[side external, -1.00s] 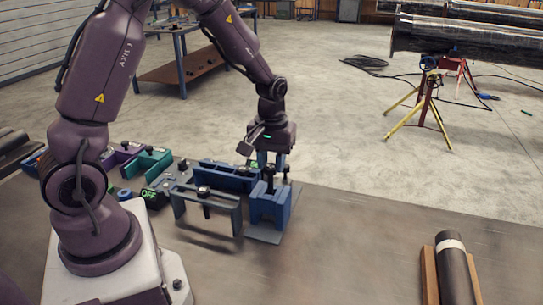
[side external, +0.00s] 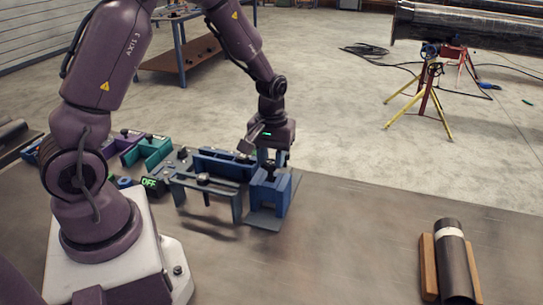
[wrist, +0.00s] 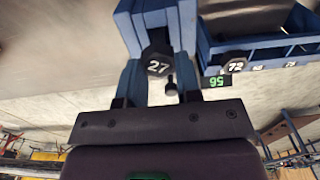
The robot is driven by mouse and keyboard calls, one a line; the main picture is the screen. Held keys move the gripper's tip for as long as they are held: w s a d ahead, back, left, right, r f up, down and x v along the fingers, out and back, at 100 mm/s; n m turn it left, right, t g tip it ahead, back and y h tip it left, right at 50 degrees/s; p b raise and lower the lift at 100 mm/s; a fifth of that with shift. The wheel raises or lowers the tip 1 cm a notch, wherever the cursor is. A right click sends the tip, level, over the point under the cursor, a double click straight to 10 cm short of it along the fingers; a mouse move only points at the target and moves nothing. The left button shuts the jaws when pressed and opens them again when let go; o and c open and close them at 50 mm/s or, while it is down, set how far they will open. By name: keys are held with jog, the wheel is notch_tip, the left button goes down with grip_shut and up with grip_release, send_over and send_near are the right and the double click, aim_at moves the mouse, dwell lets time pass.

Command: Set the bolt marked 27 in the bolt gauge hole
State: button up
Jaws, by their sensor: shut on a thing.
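The bolt marked 27 (wrist: 158,66) has a black hex head with white digits. In the wrist view it sits between the two blue fingers of my gripper (wrist: 160,82), which is shut on it. A blue block with a forked top (wrist: 128,24), which looks like the bolt gauge, stands right by the bolt. In the side view my gripper (side external: 272,160) is low at the top of this blue block (side external: 270,196), with a dark bolt head between its uprights. The bolt's shank and the gauge hole are hidden, so I cannot tell whether the bolt is in the hole.
A blue rack (wrist: 265,50) holds a bolt marked 72 (wrist: 235,65). A small green display (wrist: 215,81) and a small black post (wrist: 171,88) are close to my gripper. A grey bridge-shaped stand (side external: 205,185) is left of the block. The bench to the front right is clear up to a dark pipe (side external: 452,265).

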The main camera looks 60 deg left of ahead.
jog(key=shift+f, duration=1.45)
dwell(0.4)
jog(key=o, duration=1.5)
jog(key=shift+r, duration=3.55)
